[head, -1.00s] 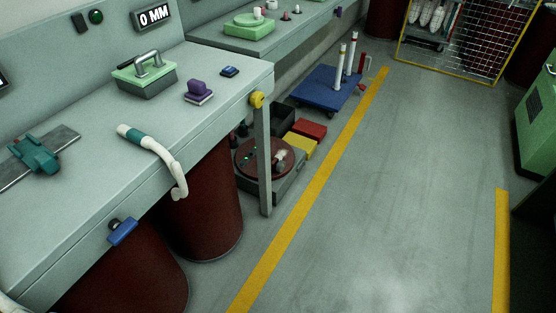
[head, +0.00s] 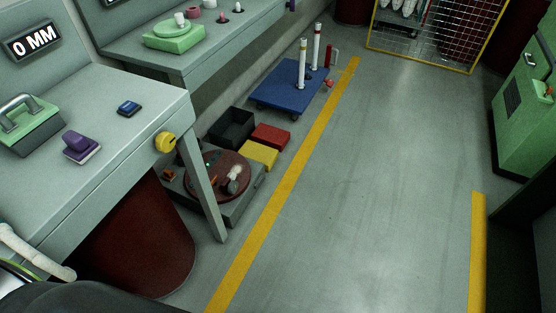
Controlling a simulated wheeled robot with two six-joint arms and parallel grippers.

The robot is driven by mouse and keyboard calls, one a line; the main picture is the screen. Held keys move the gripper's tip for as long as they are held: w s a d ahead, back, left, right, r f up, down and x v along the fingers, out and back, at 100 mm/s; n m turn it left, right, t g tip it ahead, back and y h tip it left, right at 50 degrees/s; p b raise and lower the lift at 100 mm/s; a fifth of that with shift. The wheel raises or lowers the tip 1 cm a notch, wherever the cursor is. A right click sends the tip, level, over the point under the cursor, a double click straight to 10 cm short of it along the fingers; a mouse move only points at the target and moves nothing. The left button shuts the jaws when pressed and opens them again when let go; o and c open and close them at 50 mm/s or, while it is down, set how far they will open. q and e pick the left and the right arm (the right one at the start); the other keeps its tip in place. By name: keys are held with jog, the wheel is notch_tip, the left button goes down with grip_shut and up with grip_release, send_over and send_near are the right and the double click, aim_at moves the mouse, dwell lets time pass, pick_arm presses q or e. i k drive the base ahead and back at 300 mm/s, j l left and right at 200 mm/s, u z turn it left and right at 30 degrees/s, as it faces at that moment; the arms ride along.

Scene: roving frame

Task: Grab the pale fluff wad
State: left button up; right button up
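A small pale tuft (head: 236,171), which looks like the fluff wad, sits on a round brown-red disc (head: 205,188) on top of a low grey unit (head: 238,208). The unit stands on the floor beside the leg of the near bench. A small grey piece (head: 232,187) touches or overlaps the tuft's lower side; I cannot tell which. Neither of my grippers shows in the head view.
The near bench (head: 150,110) and its slanting leg (head: 205,190) stand left of the unit. A black bin (head: 231,128), red box (head: 271,136) and yellow box (head: 259,154) lie behind it. A blue trolley (head: 285,85) is beyond. The floor right of the yellow line is clear.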

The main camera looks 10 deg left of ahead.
aim_at(232, 175)
jog(key=i+l+z, duration=0.1)
jog(key=i+z, duration=0.25)
jog(key=i, duration=1.35)
jog(key=i+u, duration=0.15)
jog(key=i, duration=0.65)
jog(key=i+l+u, duration=0.15)
jog(key=i, duration=0.7)
jog(key=i+u, duration=0.2)
jog(key=u, duration=0.2)
jog(key=i+l+u, duration=0.1)
jog(key=u, duration=0.3)
jog(key=i+l+u, duration=0.15)
jog(key=i+u, duration=0.25)
jog(key=i+l+u, duration=0.1)
jog(key=u, duration=0.3)
jog(key=l, duration=0.1)
